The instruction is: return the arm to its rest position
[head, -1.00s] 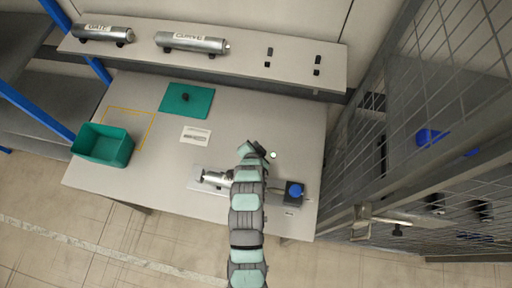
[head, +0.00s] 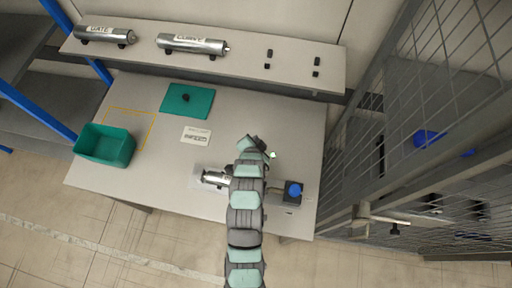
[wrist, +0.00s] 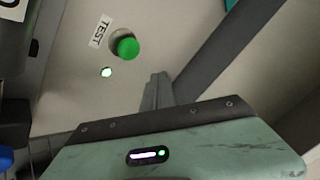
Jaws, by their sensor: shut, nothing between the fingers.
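My gripper (head: 262,146) is over the workbench (head: 300,130), at the end of my arm reaching up from the bottom of the head view. Its fingers are hard to make out there. In the wrist view my gripper (wrist: 157,90) shows its fingers together and empty. Beyond them is a panel with a green button (wrist: 127,46), a TEST label (wrist: 100,31) and a lit green lamp (wrist: 106,72). The fingers appear apart from the button.
A metal cylinder (head: 214,178) lies left of my arm, partly hidden by it. A blue-topped dark block (head: 293,199) is at right. A green bin (head: 98,150), a green mat (head: 178,104) and a shelf with two cylinders (head: 192,43) lie beyond. A mesh fence (head: 400,110) bounds the right.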

